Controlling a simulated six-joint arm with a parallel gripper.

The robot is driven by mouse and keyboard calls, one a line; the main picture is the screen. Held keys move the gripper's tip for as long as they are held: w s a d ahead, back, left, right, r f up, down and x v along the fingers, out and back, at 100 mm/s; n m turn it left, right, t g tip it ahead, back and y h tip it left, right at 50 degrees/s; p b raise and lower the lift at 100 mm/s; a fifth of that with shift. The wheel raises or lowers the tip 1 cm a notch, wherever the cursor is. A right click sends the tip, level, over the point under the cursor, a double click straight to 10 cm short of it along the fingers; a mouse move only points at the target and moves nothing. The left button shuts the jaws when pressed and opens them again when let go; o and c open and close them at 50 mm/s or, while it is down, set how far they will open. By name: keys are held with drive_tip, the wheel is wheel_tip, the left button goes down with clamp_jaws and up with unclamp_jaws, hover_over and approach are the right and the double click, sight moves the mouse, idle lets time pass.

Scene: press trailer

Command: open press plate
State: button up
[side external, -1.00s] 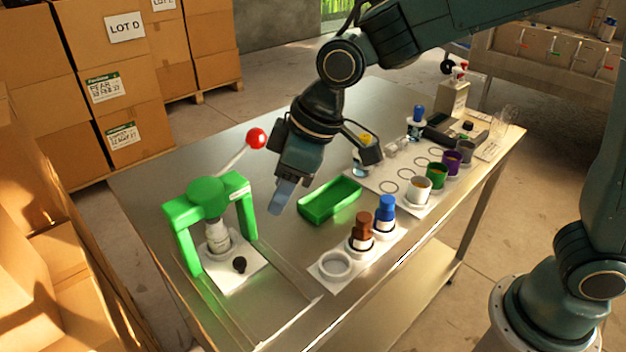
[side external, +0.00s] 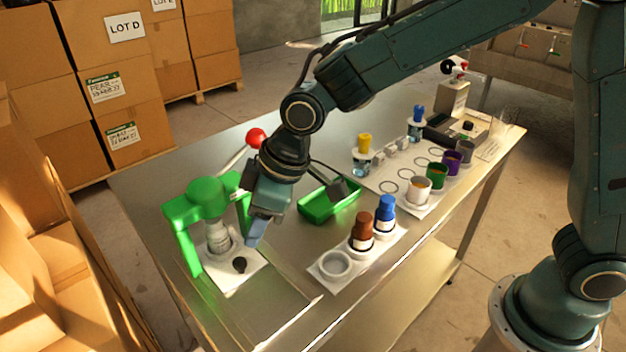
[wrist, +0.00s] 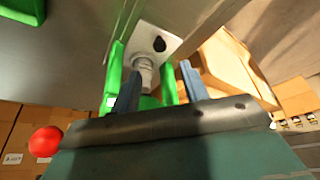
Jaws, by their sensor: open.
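The green press (side external: 207,195) stands at the left end of the steel table. Its lever ends in a red ball (side external: 256,138), which also shows in the wrist view (wrist: 45,141). A white plate (side external: 232,272) lies at the press's foot, with a black knob (side external: 239,264) on it. The knob shows in the wrist view too (wrist: 159,44). A pale grey cylinder (side external: 218,238) stands under the press arch. My gripper (side external: 254,238) is open and empty, pointing down beside the press's right post, above the plate's edge. In the wrist view its fingers (wrist: 158,88) frame part of the green press.
A green tray (side external: 318,212) lies just right of my gripper. A white rack (side external: 340,275) with a brown-capped bottle (side external: 362,230) and a blue-capped bottle (side external: 386,212) stands farther right. Several coloured cups stand behind. The table's front left is clear.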

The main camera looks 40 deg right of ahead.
sight(240, 262)
drive_tip(key=x, duration=0.9)
drive_tip(key=shift+w+a+f, duration=0.1)
drive_tip(key=shift+f, duration=0.25)
clamp_jaws()
